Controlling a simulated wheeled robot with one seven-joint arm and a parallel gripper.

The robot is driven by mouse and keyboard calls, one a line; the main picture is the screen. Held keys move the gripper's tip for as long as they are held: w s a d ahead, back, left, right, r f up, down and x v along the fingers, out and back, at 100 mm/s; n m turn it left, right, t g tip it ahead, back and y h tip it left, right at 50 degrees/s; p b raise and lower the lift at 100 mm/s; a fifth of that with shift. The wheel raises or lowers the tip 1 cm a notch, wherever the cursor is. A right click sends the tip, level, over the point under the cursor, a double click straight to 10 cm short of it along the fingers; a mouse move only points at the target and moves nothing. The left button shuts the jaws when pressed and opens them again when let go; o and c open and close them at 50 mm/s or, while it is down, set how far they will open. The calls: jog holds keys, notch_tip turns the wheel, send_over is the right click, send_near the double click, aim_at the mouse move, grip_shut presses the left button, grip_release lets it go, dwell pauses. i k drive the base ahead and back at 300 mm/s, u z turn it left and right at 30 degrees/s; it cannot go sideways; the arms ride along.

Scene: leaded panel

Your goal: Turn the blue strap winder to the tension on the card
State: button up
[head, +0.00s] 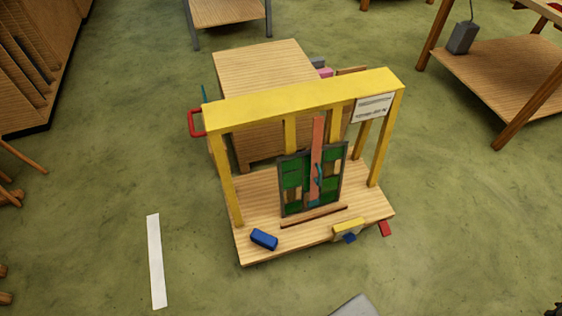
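A yellow frame (300,98) stands on a wooden platform. A white card (373,107) is fixed at its upper right; its writing is too small to read. A leaded panel (293,183) with green and tan panes stands upright under the frame, with a salmon strap (318,140) running down its front. A blue block-like part (264,239) lies on the platform at the front left. A smaller blue part (349,238) sits at a yellow box (348,228) on the front edge. I cannot tell which blue part is the winder. My gripper is not in view.
A white strip (156,260) lies on the green floor. A table (510,75) stands at right. Floor in front looks mostly clear.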

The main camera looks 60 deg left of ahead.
aim_at(350, 237)
jog(key=k, duration=1.3)
jog(key=u, duration=2.1)
jog(key=i, duration=0.5)
jog(key=z, duration=1.75)
jog(key=i, duration=0.7)
jog(key=u, duration=0.3)
